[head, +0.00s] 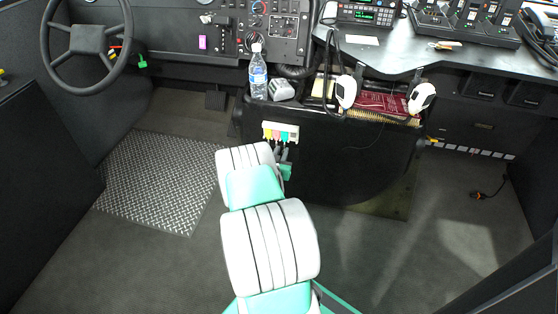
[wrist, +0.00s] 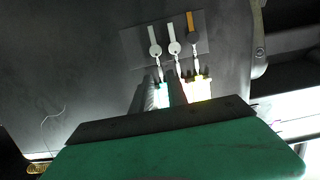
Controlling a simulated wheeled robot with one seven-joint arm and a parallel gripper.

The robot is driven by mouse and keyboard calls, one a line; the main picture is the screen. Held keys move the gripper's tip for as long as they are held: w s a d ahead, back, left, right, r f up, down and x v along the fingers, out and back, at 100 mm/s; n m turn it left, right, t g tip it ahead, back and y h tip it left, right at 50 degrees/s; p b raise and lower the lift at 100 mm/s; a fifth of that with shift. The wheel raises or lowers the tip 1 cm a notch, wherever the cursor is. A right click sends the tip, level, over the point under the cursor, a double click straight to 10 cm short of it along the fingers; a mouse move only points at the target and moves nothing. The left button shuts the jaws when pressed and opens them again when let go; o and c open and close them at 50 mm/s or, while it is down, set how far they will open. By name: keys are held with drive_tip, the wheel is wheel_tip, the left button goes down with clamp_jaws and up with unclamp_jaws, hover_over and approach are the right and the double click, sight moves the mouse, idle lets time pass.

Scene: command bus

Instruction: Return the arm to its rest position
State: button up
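My arm reaches forward from the bottom of the head view. My gripper (head: 282,153) is at the front face of the dark console, just below a small white rack with coloured tags (head: 281,132). In the wrist view, the dark fingers of my gripper (wrist: 166,92) point at the tags, with a teal glow and a brightly lit yellow tag (wrist: 198,88) close by.
A water bottle (head: 258,74) and a grey device (head: 281,89) stand on the console top. Two white-and-black handsets (head: 346,91) hang by cords at its edge. A steering wheel (head: 87,40) is at upper left. The floor beside the tread plate (head: 158,180) is clear.

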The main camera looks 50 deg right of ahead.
drive_tip(key=shift+f+b+x, duration=0.2)
drive_tip(key=shift+b+x, duration=0.25)
drive_tip(key=shift+x, duration=0.55)
drive_tip(key=shift+w+d+r, duration=0.1)
drive_tip(key=shift+w+d, duration=0.1)
drive_tip(key=shift+d, duration=0.2)
drive_tip(key=shift+c, duration=0.3)
clamp_jaws()
